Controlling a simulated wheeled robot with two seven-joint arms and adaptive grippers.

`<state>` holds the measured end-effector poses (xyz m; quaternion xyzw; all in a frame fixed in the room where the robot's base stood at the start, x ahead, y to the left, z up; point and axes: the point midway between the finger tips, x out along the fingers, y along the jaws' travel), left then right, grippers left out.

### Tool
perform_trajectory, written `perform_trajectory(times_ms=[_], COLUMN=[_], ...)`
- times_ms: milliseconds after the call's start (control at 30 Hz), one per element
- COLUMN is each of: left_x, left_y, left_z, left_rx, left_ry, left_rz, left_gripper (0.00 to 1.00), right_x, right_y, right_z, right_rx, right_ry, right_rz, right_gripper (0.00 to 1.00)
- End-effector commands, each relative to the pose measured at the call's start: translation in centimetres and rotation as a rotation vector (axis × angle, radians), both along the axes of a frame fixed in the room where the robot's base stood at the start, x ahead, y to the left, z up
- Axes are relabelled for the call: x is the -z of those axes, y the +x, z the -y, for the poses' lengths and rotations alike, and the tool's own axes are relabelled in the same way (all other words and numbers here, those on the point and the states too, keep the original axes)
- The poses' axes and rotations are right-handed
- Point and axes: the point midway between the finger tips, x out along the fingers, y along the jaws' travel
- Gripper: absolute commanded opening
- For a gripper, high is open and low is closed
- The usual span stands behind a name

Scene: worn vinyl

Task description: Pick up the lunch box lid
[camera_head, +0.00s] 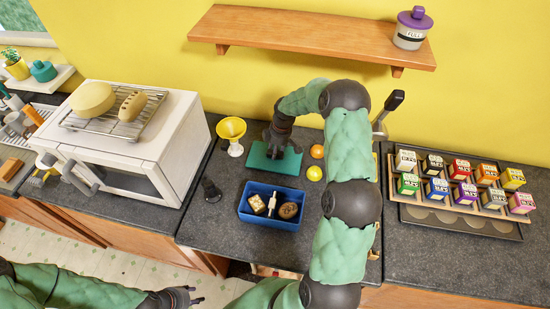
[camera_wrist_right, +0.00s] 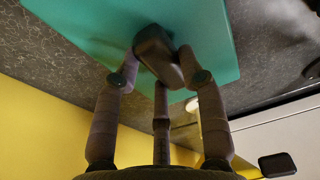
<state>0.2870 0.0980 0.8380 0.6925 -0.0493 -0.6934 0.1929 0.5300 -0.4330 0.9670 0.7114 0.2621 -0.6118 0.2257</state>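The lunch box lid is a flat teal rectangle (camera_head: 258,162) with a dark knob, on the counter behind the blue lunch box (camera_head: 246,215). My right gripper (camera_head: 277,150) is over the lid. In the right wrist view its fingers (camera_wrist_right: 161,68) close in on both sides of the lid's knob (camera_wrist_right: 152,48), with the teal lid (camera_wrist_right: 215,35) beyond; the fingertips appear to touch the knob. I cannot tell whether the lid is clear of the counter. The lunch box is uncovered and holds several food pieces. My left gripper (camera_head: 192,295) is low, in front of the counter, its fingers apart and empty.
A yellow-and-white funnel-shaped thing (camera_head: 231,135) stands left of the lid. An orange ball (camera_head: 317,152) and a yellow ball (camera_head: 314,173) lie right of it. A white oven (camera_head: 140,150) stands left, a rack of small boxes (camera_head: 460,205) right. A wooden shelf (camera_head: 310,35) hangs above.

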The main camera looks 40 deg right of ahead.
Motion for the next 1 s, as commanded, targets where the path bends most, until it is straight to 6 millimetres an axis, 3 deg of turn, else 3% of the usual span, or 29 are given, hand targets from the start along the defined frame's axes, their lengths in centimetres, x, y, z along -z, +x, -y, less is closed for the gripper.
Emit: perform_trajectory(times_ms=[567, 767, 1000], left_x=[0.0, 0.0, -0.1], left_y=[0.0, 0.0, 0.0], left_z=[0.0, 0.0, 0.0], left_rx=[0.000, 0.000, 0.000], left_ry=[0.000, 0.000, 0.000], left_rz=[0.000, 0.000, 0.000], left_gripper=[0.40, 0.40, 0.40], right_x=[-0.9, -3.5, -7.1], right_y=[0.0, 0.0, -2.5], right_z=[0.0, 0.0, -2.1], right_rx=[0.000, -0.002, -0.002], right_ry=[-0.001, -0.002, -0.001], right_rz=[0.001, 0.003, 0.004], right_gripper=[0.04, 0.04, 0.04])
